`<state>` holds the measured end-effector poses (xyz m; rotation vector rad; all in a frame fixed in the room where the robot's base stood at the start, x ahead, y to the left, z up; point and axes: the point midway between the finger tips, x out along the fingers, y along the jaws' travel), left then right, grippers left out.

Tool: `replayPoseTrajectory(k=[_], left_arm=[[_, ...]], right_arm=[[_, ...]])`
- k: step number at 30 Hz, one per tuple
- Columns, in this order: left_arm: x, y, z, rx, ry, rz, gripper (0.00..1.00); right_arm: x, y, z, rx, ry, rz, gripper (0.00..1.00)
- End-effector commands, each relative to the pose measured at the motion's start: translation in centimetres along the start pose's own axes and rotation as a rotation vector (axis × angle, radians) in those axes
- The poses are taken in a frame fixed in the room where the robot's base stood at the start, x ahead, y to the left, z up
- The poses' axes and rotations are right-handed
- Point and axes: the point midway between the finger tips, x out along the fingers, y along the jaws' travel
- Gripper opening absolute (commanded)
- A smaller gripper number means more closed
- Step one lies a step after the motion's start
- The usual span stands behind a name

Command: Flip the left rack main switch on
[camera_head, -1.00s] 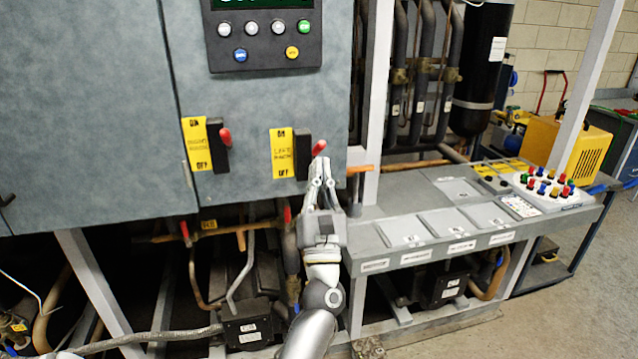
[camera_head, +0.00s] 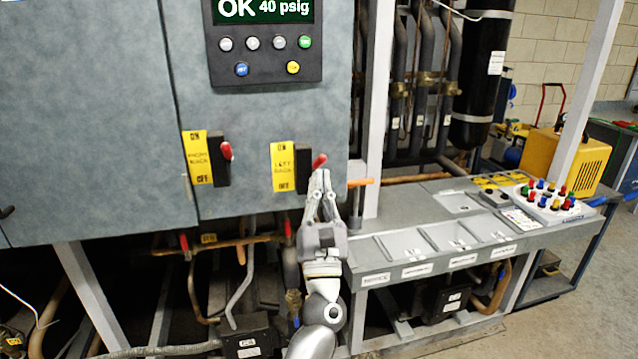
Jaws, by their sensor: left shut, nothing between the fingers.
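The left rack main switch (camera_head: 302,168) is a black block on the grey cabinet front, with a yellow label (camera_head: 283,167) marked ON at the top and OFF at the bottom. Its red lever (camera_head: 319,161) sticks out to the right and slightly up. I cannot tell its setting for sure. My left gripper (camera_head: 321,178) is shut and empty, its fingertips just below the red lever. I cannot tell whether they touch it. My right gripper is not in view.
A similar front rack switch (camera_head: 221,160) with a red lever sits to the left. A control panel (camera_head: 265,42) above reads OK 40 psig. An orange-handled valve (camera_head: 361,182) is close to the right of my gripper. A grey shelf (camera_head: 400,225) extends right.

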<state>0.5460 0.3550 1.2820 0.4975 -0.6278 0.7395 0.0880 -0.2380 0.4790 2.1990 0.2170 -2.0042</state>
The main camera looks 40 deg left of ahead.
Motion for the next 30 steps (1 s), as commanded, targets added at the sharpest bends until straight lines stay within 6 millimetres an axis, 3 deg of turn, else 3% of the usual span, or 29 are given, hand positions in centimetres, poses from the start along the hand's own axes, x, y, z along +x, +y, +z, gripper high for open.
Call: replayPoseTrajectory(k=[15,21,30], left_arm=[[-9.8,0.0,-0.1,0.002,0.002,-0.004,0.0],[-11.2,0.0,0.0,0.001,0.0,-0.001,0.0],[-11.3,0.0,0.0,0.001,0.001,0.0,0.0]], right_arm=[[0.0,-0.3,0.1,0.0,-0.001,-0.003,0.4],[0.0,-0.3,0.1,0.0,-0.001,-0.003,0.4],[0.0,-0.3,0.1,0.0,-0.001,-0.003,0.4]])
